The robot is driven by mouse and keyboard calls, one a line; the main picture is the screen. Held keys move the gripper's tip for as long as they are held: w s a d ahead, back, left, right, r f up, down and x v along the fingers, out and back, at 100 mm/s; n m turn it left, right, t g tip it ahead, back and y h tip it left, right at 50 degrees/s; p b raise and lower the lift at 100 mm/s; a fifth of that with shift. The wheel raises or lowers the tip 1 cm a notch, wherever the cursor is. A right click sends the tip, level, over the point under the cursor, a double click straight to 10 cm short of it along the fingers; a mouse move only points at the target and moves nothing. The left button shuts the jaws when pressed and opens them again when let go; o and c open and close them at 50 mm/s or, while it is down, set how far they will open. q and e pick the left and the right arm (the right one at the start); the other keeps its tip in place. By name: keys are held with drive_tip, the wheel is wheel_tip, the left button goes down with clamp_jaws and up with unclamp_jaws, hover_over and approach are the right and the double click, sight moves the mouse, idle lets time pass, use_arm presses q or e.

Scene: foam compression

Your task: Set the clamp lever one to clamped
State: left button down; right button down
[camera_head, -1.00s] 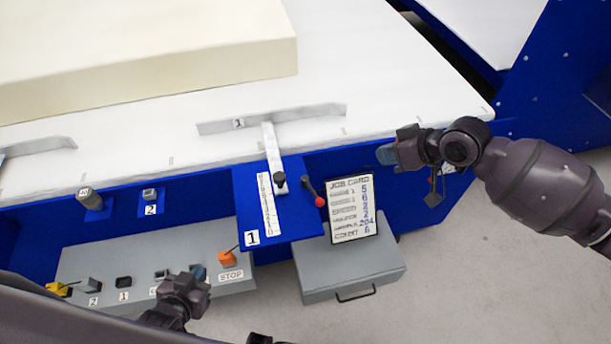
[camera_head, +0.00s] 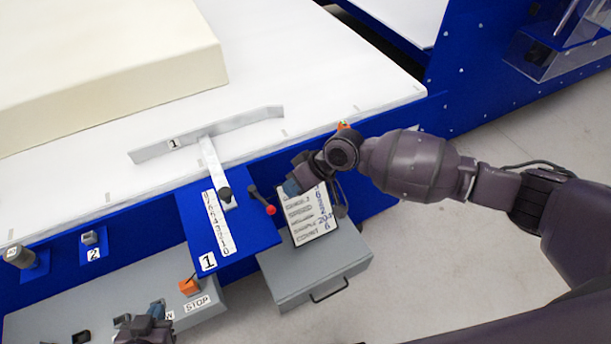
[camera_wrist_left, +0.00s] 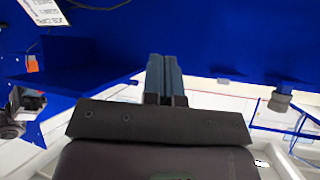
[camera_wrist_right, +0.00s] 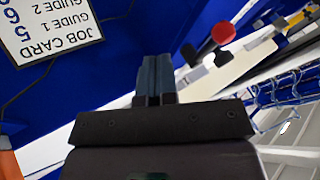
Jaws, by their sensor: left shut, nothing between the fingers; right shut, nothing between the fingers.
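Clamp lever one is a dark lever (camera_head: 258,197) with a red knob (camera_head: 271,210) at the right edge of the blue bracket (camera_head: 240,240) labelled 1. The knob also shows in the right wrist view (camera_wrist_right: 223,33). My right gripper (camera_head: 291,187) is shut and empty over the job card (camera_head: 308,225), just right of the knob and apart from it. In the right wrist view its fingers (camera_wrist_right: 155,75) point toward the blue panel, with the knob at upper right. My left gripper (camera_head: 155,310) is shut and empty over the grey control panel, low in the head view.
Metal guide one (camera_head: 230,131) lies on the white table (camera_head: 330,80) in front of a cream foam block (camera_head: 130,85). An orange STOP button (camera_head: 189,287) is on the grey panel. A grey box with a handle (camera_head: 315,275) is below the job card.

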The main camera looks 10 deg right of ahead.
sight(268, 204)
use_arm(q)
drive_tip(key=shift+s+a+f+p, duration=0.1)
drive_tip(key=shift+s+a+p, duration=0.05)
drive_tip(key=shift+s+p, duration=0.35)
use_arm(e)
drive_tip(key=a, duration=0.1)
drive_tip(key=s+a, duration=0.2)
drive_tip(key=shift+a+r, duration=0.1)
drive_tip(key=shift+a, duration=0.3)
